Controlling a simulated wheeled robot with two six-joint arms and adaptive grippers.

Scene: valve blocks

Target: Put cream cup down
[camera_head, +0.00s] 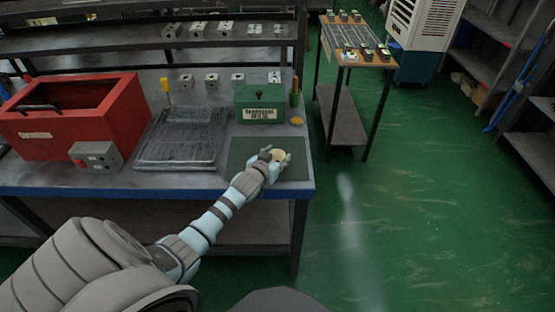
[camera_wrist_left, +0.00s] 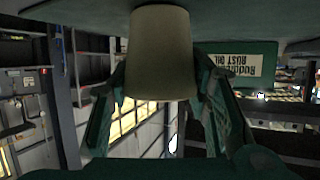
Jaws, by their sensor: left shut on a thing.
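The cream cup (camera_head: 279,154) is between the fingers of my left gripper (camera_head: 276,158), over the dark green mat (camera_head: 240,148) near the front right of the workbench. In the left wrist view, which looks upside down, the cup (camera_wrist_left: 160,55) fills the space between the two green fingers (camera_wrist_left: 160,95). The gripper is shut on it. The cup's base end is close to the mat surface; I cannot tell whether it touches. My right gripper is not in view.
A green box labelled rust oil (camera_head: 260,103) stands behind the mat, also seen in the left wrist view (camera_wrist_left: 238,62). A green holder with tools (camera_head: 295,98) and an orange disc (camera_head: 297,121) are beside it. A dark tray (camera_head: 180,148) and red bin (camera_head: 70,125) lie left.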

